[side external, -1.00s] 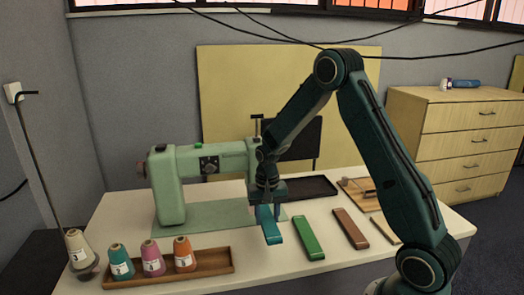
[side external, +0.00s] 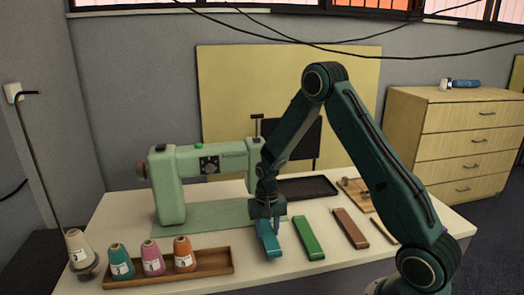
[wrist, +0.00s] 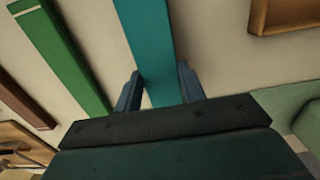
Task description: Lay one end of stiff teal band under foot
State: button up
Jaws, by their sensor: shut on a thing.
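The stiff teal band (side external: 269,241) sits at the middle front of the table, its near end toward the camera. My gripper (side external: 267,213) is shut on it toward its far end. In the wrist view, the band (wrist: 146,45) runs up between my two fingers (wrist: 160,92), which sit on either side of it. The pale green sewing machine (side external: 170,185) stands to the left on a green base plate (side external: 210,218). Its foot is hidden behind my arm. I cannot tell whether the band touches the table.
A green band (side external: 308,238) and a brown band (side external: 351,228) lie to the right of the teal one. A wooden tray (side external: 215,268) with thread spools is at front left. A dark tray (side external: 318,187) lies behind. Bare table lies between bands and wooden tray.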

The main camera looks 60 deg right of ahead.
aim_at(267, 231)
jog(key=shift+f, duration=0.8)
jog(key=o, duration=1.1)
jog(key=shift+o, duration=0.2)
jog(key=shift+r, duration=0.1)
notch_tip(267, 231, up, 14)
jog(key=shift+w+d+f, duration=0.15)
jog(key=shift+f, duration=0.05)
jog(key=shift+r, duration=0.1)
